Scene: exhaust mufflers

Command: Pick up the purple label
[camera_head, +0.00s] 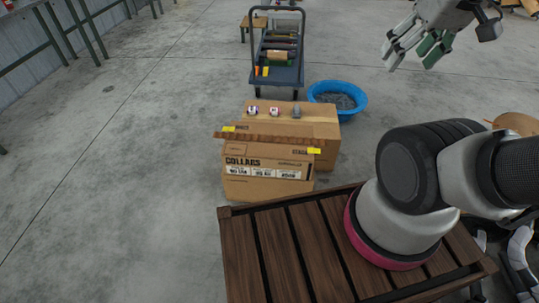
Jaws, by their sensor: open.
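I cannot make out a clear purple label. Two small white items with dark purplish or reddish marks, a left one (254,109) and a middle one (274,111), sit on top of the cardboard box (318,123). They are too small to tell what they are. A small grey item (296,111) sits to their right. My gripper (411,62) is at the top right of the head view, raised and apart from the boxes. Its fingers are spread and nothing shows between them.
A front carton marked COLLARS (265,188) has yellow tags and a brown strip on top. Behind are a blue tub (352,112) and a cart (286,77) with dark bars and orange and yellow items. A slatted wooden table (243,250) is in front. Floor at left is clear.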

